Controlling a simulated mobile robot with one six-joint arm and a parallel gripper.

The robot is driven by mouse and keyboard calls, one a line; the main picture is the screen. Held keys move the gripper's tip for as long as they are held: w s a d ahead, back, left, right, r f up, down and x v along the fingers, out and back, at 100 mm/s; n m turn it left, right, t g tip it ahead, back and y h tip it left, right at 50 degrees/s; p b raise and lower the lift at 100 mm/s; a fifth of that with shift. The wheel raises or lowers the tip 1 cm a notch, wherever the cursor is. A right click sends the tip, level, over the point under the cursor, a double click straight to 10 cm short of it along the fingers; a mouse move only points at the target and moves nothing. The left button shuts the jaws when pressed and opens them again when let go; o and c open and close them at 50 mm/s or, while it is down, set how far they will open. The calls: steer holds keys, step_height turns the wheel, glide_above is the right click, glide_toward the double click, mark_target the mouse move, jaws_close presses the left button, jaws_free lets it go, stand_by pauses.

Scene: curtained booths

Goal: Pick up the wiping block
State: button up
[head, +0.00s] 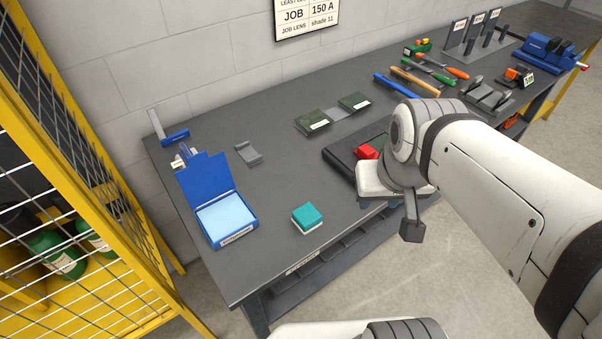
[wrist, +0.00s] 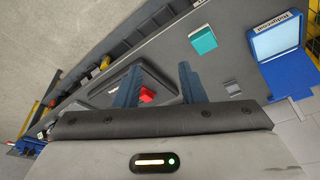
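The wiping block (head: 307,217), a teal block with a white underside, sits on the dark bench near its front edge, right of the blue open box. It also shows in the wrist view (wrist: 203,39), beyond and to the right of my fingertips. My gripper (wrist: 158,78) is open, its two dark blue fingers spread apart, and the wiping block is not between them. In the head view my wrist and arm hide most of the gripper, over the front edge of the bench beside the black tray, to the right of the block.
A blue open-lidded box (head: 229,219) with a pale pad stands left of the block. A black tray (head: 343,155) with a red piece (head: 367,152) lies near my wrist. A grey bracket (head: 248,153) and green plates (head: 312,121) lie behind. A yellow mesh cage (head: 75,150) borders the left.

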mark_target(307, 213)
steer(key=shift+o, duration=0.2)
